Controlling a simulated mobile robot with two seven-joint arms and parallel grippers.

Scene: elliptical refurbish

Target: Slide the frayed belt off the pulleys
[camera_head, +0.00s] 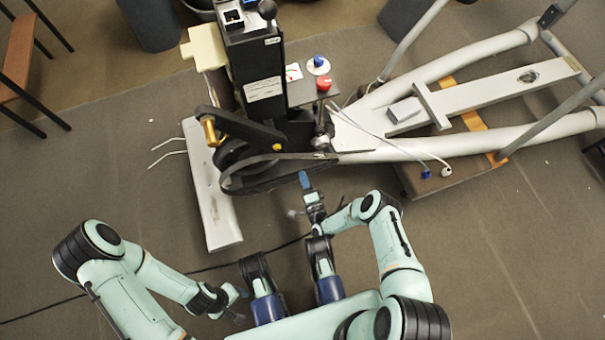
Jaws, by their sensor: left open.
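The black belt (285,157) runs as a long loop around the pulleys at the front of the elliptical machine. A large dark pulley (240,158) shows at its left end. I cannot make out any fraying. My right gripper (304,181) is just below the belt's lower run, with a blue part at its tip pointing at the belt. I cannot tell whether it touches the belt or whether its jaws are open. My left gripper (240,302) is open and empty, low in the picture, well away from the belt.
The machine's black column (258,75) stands above the pulleys. A white foot bar (209,190) lies to their left. Grey frame tubes (440,144) extend right. A small panel holds a red knob (323,83) and a blue knob (318,62). Loose cables cross the floor.

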